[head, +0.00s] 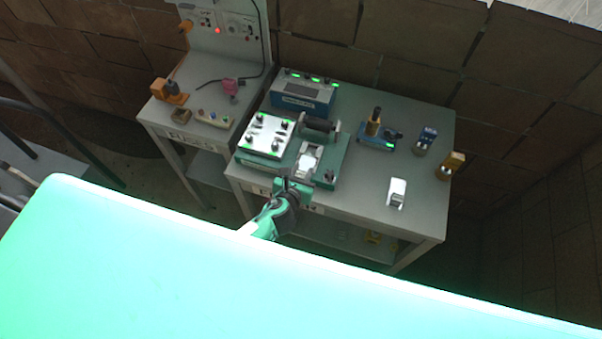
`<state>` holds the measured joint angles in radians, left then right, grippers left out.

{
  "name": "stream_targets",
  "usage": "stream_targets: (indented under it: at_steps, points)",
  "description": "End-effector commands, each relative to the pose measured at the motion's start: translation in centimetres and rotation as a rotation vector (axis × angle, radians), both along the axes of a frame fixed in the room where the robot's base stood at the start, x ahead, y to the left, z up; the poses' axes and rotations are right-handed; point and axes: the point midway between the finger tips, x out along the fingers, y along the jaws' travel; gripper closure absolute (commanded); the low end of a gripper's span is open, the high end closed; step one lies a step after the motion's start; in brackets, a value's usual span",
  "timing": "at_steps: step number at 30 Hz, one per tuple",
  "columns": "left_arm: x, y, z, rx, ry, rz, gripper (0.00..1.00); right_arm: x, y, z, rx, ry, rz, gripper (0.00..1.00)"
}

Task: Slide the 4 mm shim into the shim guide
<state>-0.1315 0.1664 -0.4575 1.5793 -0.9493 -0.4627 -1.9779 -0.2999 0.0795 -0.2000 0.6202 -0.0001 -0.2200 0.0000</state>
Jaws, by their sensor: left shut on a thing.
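My left gripper (294,187) is at the front edge of the right-hand workbench, just in front of a green fixture (328,168). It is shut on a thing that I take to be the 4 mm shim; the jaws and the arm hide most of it. A pale metal piece (307,163) lies just beyond the jaws on the fixture. I cannot tell whether it is the shim guide or part of the shim, nor whether the held piece touches the guide. My right gripper is out of view.
A white panel with black knobs (267,135) stands left of the fixture, and a blue box with green lights (302,92) behind it. A blue-based brass tool (374,127), two small blocks and a white holder (397,188) stand to the right. The bench between is clear.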

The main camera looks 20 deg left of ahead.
Motion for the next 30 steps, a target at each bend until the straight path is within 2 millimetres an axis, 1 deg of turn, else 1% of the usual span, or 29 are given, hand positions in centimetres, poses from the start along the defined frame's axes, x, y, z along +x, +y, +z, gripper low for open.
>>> stream_targets:
  at_steps: [30]
  points:
    - [2.6, -0.1, 0.0, 0.000, -0.001, 0.000, 0.98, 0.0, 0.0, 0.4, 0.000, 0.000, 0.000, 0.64]
